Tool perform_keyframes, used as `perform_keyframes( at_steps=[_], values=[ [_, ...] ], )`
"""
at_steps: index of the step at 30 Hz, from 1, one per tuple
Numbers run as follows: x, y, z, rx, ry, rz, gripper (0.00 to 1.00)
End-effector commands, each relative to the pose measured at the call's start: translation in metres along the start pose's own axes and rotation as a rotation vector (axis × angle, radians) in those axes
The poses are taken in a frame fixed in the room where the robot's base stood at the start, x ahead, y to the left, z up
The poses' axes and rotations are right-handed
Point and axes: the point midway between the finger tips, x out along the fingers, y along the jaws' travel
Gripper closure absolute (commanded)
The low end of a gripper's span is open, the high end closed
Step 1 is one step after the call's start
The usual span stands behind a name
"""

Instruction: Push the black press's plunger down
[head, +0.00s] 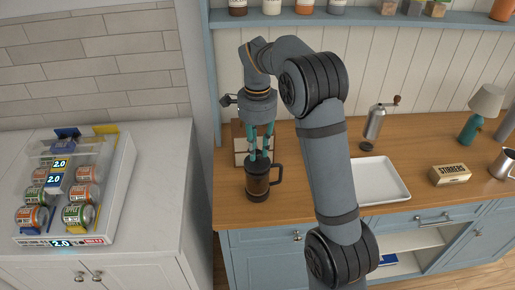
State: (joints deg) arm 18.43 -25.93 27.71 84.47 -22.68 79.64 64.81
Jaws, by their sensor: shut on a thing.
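The black press (258,187) stands upright on the wooden counter, left of the middle of the head view, with its handle to the right. My gripper (259,152) is directly above it, pointing down, with its teal fingers at the top of the press. The fingers are shut on the plunger's knob, which they mostly hide. The lid shows just below the fingertips. How far the plunger rod sticks out is too small to tell.
A white tray (381,181), a grinder (376,122), a stirrers box (449,174), a metal pitcher (503,163) and a lamp (484,105) are to the right. A framed card stands behind the press. A can dispenser (110,200) sits on the left counter.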

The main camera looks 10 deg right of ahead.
Motion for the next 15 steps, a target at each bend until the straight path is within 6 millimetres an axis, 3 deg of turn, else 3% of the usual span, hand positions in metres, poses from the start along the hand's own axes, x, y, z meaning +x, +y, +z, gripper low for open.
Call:
perform_keyframes(
  at_steps=[4, 5, 15],
  values=[
    [0.0056, 0.0047, 0.0015, 0.001, -0.003, 0.02, 1.0],
    [0.0058, 0.0047, 0.0015, 0.001, -0.003, 0.02, 0.77],
    [0.003, 0.0028, 0.0008, 0.001, -0.002, 0.012, 0.59]
  ],
)
